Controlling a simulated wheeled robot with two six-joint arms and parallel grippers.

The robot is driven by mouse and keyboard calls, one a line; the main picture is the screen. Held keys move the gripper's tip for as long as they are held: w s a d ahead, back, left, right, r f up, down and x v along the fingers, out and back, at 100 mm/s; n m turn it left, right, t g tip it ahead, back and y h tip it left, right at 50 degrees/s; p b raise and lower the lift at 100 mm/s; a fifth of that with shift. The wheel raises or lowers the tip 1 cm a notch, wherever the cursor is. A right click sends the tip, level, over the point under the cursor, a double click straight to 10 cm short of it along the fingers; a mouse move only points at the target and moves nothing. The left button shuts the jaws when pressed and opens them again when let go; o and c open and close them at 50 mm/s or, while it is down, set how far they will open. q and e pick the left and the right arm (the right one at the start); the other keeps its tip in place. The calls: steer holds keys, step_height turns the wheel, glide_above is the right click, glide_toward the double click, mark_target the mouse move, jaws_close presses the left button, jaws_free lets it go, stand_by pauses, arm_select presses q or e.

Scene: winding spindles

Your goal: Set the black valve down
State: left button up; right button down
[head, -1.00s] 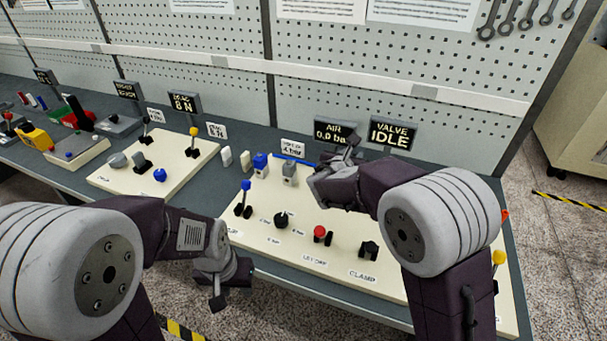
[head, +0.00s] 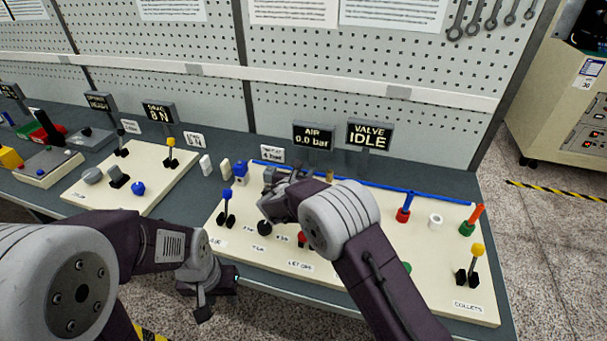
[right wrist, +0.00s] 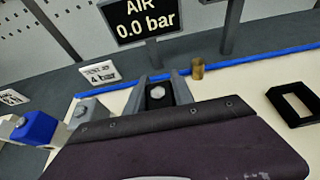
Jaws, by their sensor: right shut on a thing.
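The black valve (right wrist: 157,101) shows in the right wrist view as a dark block with a silver hexagonal top. My right gripper (right wrist: 160,92) is shut on it, one grey finger on each side. It is low over the cream panel (head: 380,225), right of a grey valve (right wrist: 90,109) and a blue valve (right wrist: 38,127). I cannot tell whether the black valve touches the panel. In the head view my right gripper (head: 293,174) is partly hidden by its own wrist. My left gripper (head: 203,308) hangs at the table's front edge, away from the valve; its fingers are unclear.
An empty black square frame (right wrist: 296,103) lies to the right of the held valve. A brass fitting (right wrist: 198,69) and a blue tube (right wrist: 250,65) are behind it. The AIR display (head: 314,135) reads 0.0 bar; the VALVE display (head: 369,135) reads IDLE.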

steer(key=shift+f, duration=0.25)
steer(key=c, duration=1.1)
jaws_free()
steer(key=shift+r, duration=0.1)
steer(key=shift+r, duration=0.2)
steer(key=shift+s+a+r, duration=0.1)
steer(key=shift+s, duration=0.1)
steer(key=v, duration=1.1)
steer(key=shift+s+r, duration=0.15)
steer(key=shift+s, duration=0.1)
